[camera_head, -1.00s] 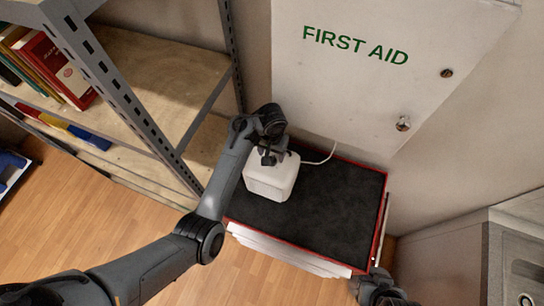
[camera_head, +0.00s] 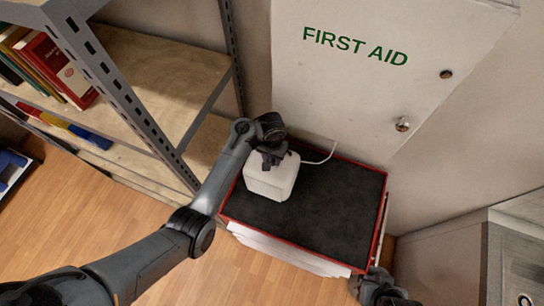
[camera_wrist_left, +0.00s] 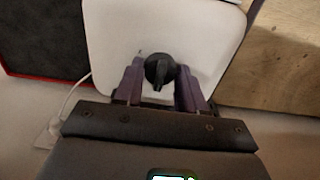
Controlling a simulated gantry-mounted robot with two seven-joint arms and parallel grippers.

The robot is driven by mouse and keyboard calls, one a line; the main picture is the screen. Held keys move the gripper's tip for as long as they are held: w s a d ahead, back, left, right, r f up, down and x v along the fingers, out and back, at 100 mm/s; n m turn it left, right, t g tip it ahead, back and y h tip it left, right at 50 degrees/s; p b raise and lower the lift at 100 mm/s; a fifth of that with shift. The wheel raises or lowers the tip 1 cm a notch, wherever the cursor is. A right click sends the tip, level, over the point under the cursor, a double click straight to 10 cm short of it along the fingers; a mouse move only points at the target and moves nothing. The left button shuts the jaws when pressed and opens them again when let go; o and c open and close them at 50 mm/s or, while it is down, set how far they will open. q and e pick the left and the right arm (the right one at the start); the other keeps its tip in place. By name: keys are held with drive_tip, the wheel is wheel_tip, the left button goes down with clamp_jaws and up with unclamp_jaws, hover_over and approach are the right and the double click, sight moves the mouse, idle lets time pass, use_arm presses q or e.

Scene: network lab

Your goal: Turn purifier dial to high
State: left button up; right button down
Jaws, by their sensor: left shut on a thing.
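The white purifier (camera_head: 270,182) stands upright on the black top of a red-edged cabinet (camera_head: 325,215) in the head view. Its white top face (camera_wrist_left: 205,35) fills much of the left wrist view. The black dial (camera_wrist_left: 159,71) sits on that face, with its pointer end toward the gripper's base. My left gripper (camera_wrist_left: 158,78) is shut on the dial, one finger on each side; in the head view it (camera_head: 272,158) reaches down onto the purifier's top and hides the dial. My right gripper (camera_head: 385,292) is only partly in view at the bottom right, its jaws unclear.
A metal-framed shelf (camera_head: 150,80) with books stands to the left. A white FIRST AID cabinet (camera_head: 370,85) hangs behind. A white cord (camera_head: 322,158) runs from the purifier to the wall. The right part of the black top is clear.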

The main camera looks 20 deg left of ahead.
use_arm(q)
drive_tip(key=shift+c, duration=0.9)
drive_tip(key=shift+m, duration=0.3)
drive_tip(key=m, duration=1)
drive_tip(key=shift+m, duration=0.4)
drive_tip(key=m, duration=0.5)
drive_tip(key=shift+r+m, duration=0.1)
drive_tip(key=shift+m, duration=0.2)
drive_tip(key=m, duration=0.6)
